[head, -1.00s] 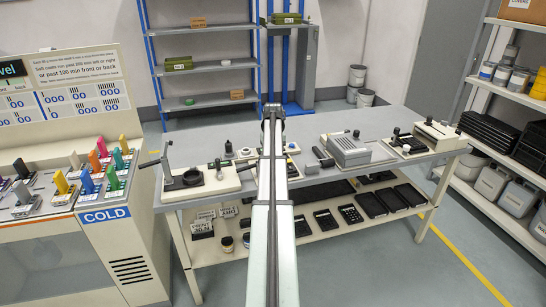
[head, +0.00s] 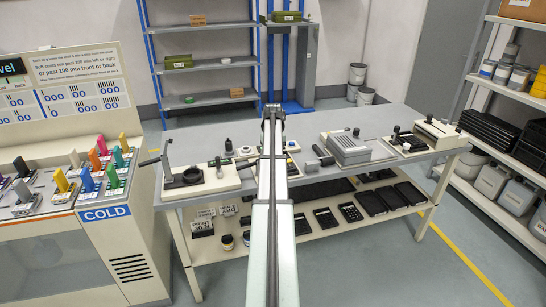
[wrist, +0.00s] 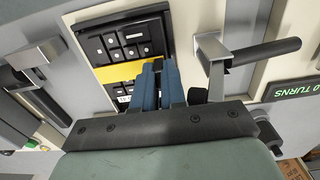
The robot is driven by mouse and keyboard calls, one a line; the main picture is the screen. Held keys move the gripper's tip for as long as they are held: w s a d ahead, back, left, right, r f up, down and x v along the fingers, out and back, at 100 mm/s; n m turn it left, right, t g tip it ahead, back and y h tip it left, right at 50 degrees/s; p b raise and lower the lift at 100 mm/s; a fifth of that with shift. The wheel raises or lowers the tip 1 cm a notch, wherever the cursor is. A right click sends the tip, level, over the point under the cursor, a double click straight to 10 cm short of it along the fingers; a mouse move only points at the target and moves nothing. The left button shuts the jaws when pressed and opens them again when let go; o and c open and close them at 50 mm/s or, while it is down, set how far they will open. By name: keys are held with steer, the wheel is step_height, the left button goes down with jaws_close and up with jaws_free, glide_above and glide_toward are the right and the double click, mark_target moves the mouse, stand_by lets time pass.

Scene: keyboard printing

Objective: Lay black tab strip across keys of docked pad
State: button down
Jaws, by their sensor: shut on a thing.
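The docked pad (wrist: 129,38) shows in the wrist view, with rows of dark keys in a black frame. A yellow band (wrist: 112,73) crosses its keys and runs up to my fingers. It appears to be the strip; I cannot tell whether it touches the keys. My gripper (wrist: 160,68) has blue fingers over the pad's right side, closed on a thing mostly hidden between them. A small black piece (wrist: 198,96) shows just right of the fingers; I cannot tell if it is the black tab. In the head view my arm hides the gripper and the pad.
In the wrist view a metal bracket with a black handle (wrist: 265,53) stands close right of my fingers. Another metal bracket (wrist: 35,54) stands left. Several devices stand along the grey bench (head: 388,118).

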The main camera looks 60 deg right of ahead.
steer(key=c, duration=1.2)
jaws_free()
steer(key=shift+o, duration=0.5)
steer(key=shift+w+a, duration=0.1)
steer(key=shift+w+a+r, duration=0.1)
steer(key=shift+r, duration=3.5)
steer(key=shift+f, duration=0.1)
